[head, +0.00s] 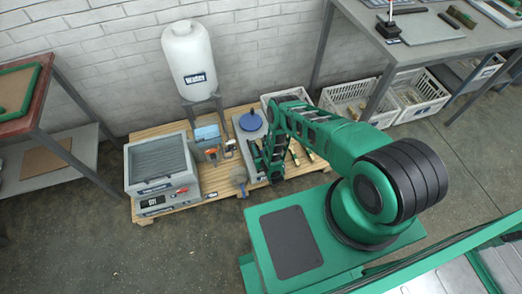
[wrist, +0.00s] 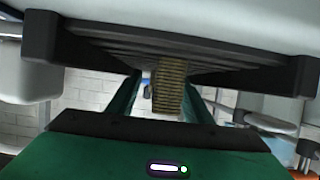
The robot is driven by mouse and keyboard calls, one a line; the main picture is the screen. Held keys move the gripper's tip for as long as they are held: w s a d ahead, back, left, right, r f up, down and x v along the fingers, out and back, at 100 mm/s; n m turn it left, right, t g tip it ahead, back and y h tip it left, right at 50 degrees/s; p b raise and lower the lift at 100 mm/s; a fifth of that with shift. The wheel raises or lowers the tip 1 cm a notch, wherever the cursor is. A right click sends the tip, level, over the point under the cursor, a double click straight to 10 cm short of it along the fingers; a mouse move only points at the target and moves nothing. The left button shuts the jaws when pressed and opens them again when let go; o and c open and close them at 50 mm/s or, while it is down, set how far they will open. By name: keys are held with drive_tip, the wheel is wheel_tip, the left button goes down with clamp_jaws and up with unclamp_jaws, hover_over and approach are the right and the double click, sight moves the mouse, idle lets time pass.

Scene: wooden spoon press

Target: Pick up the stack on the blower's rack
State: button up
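In the wrist view a stack (wrist: 168,90) of thin light-brown wooden pieces stands between my two green fingers, under a dark slatted frame with end brackets (wrist: 45,45), which looks like the rack. A gap shows on the left side of the stack; its right side is close to the right finger. My gripper (wrist: 162,100) is open around or just in front of the stack; I cannot tell the depth. In the head view my arm reaches down over the pallet and hides the stack; the fingers are hard to make out there.
A wooden pallet (head: 215,182) carries a grey machine with a display (head: 160,170), a white water tank (head: 189,60) and a unit with a blue disc (head: 250,122). White crates (head: 419,90) sit below the right-hand table. A red-edged table (head: 35,95) stands at left.

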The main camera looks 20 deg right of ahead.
clamp_jaws()
